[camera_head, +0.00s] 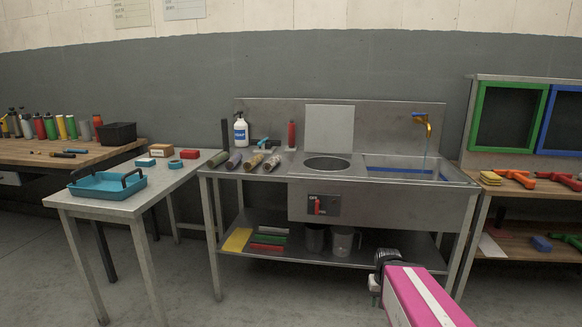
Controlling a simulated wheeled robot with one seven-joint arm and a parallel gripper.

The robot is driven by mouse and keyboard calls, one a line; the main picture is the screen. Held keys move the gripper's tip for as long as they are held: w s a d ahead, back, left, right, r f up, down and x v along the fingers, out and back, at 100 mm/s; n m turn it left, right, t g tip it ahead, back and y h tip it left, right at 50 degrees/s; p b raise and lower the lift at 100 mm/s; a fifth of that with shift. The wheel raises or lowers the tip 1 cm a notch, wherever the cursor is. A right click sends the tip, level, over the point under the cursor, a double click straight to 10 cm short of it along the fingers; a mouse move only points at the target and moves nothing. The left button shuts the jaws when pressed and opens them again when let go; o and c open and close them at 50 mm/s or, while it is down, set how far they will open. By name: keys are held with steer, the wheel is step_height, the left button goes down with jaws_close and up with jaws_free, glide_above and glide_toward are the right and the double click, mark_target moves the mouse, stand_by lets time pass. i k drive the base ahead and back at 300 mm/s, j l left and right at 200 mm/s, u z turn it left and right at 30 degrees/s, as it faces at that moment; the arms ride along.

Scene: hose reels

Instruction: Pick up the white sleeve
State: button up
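Several roller sleeves lie side by side on the steel counter left of the sink basin. One is purple-grey (233,160), one is pale beige (254,162), and one is tan-brown (272,163). No sleeve looks clearly white at this size; the pale beige one is the lightest. My pink arm with a white stripe rises at the bottom right, well in front of the counter and apart from the sleeves. A dark, ridged part at its far end (386,263) may be my gripper; its fingers cannot be made out.
The sink unit has a round basin (327,164) and a trough (410,172). A white bottle (241,132) and a red cylinder (291,134) stand behind the sleeves. A side table with a blue tray (106,187) stands left. Open floor lies between the table and my arm.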

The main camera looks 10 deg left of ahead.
mark_target(267, 166)
steer(key=i+j+z, duration=0.2)
steer(key=i, duration=0.2)
steer(key=i+z, duration=0.15)
steer(key=i, duration=0.25)
steer(key=i+j+z, duration=0.2)
steer(key=k+u, duration=0.35)
steer(key=i+u, duration=0.15)
steer(key=u, duration=0.3)
steer(key=i+l+u, duration=0.1)
steer(key=u, duration=0.35)
steer(key=i+l+u, duration=0.15)
steer(key=u, duration=0.3)
steer(key=j+z, duration=0.25)
steer(key=k+j+z, duration=0.25)
steer(key=i+l, duration=0.1)
steer(key=i, duration=0.1)
